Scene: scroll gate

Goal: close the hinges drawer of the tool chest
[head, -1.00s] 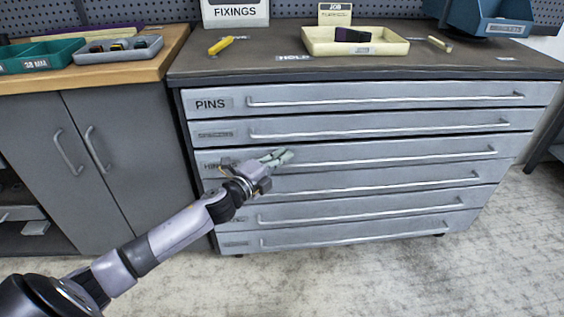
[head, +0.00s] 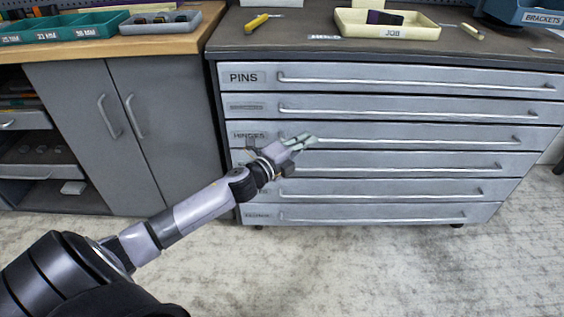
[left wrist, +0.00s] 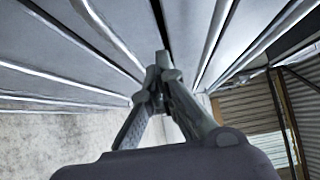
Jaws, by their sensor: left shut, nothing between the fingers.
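The hinges drawer (head: 420,138) is the third one down in the grey tool chest (head: 228,60), with its label at the left end and a long bar handle. Its front looks about level with its neighbours in the head view; I cannot tell whether a small gap is left. My left gripper (head: 305,141) is shut and empty, its fingertips at the left part of this drawer's front, by the handle's left end. Whether they touch is unclear. In the left wrist view the shut fingertips (left wrist: 165,62) point at the drawer fronts, near a dark gap. My right gripper is out of view.
The pins drawer (head: 420,82) is at the top, with other drawers below. A cream job tray (head: 388,32) and a yellow tool (head: 257,22) lie on the chest top. A grey cabinet (head: 165,120) stands left. The floor in front (head: 380,270) is clear.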

